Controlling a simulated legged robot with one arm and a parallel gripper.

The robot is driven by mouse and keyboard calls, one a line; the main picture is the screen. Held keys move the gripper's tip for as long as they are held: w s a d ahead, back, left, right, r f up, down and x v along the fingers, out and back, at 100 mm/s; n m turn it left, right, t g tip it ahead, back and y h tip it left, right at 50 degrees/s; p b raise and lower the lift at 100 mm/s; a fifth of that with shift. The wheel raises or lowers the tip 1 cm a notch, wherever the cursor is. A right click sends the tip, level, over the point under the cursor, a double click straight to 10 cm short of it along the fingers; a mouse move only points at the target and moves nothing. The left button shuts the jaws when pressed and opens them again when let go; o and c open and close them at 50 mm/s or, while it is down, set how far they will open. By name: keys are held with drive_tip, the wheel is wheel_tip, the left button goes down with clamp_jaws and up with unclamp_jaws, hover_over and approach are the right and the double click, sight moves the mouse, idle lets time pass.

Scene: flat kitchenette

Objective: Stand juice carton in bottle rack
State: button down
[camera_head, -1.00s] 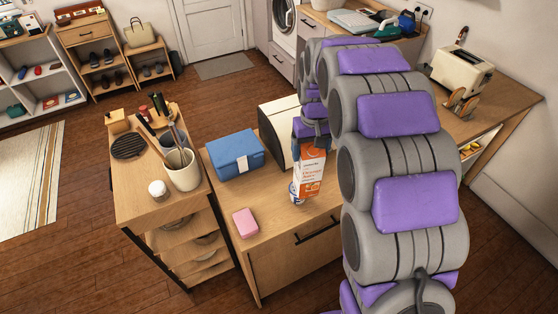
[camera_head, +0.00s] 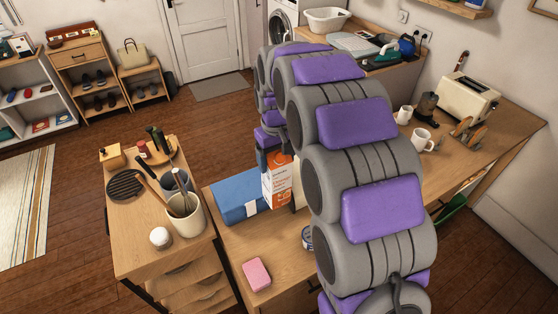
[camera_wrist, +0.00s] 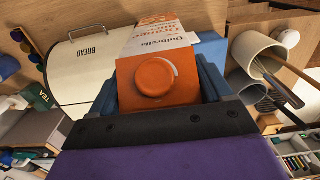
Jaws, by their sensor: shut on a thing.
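The orange-and-white juice carton (camera_head: 276,187) is held upright in front of the right end of the blue box in the head view. My gripper (camera_head: 274,152) is shut on its top part, largely hidden behind my arm. In the wrist view the carton (camera_wrist: 160,62), with its round orange cap facing the camera, sits between the blue fingers of my gripper (camera_wrist: 160,88). The carton's base seems clear of the counter, but its exact height is hard to tell. I cannot make out a bottle rack for certain in either view.
The blue box (camera_head: 237,203), a pink sponge (camera_head: 257,274) and a can (camera_head: 307,238) are on the counter. The cart to the left bears a utensil crock (camera_head: 186,222), a white jar (camera_head: 160,237) and a tray with bottles (camera_head: 160,153). A bread bin (camera_wrist: 85,70) shows in the wrist view.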

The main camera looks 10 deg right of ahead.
sight(277, 190)
wheel_tip(277, 190, down, 14)
drive_tip(key=shift+d+r, duration=0.1)
idle(0.5)
unclamp_jaws()
drive_tip(key=shift+b, duration=0.3)
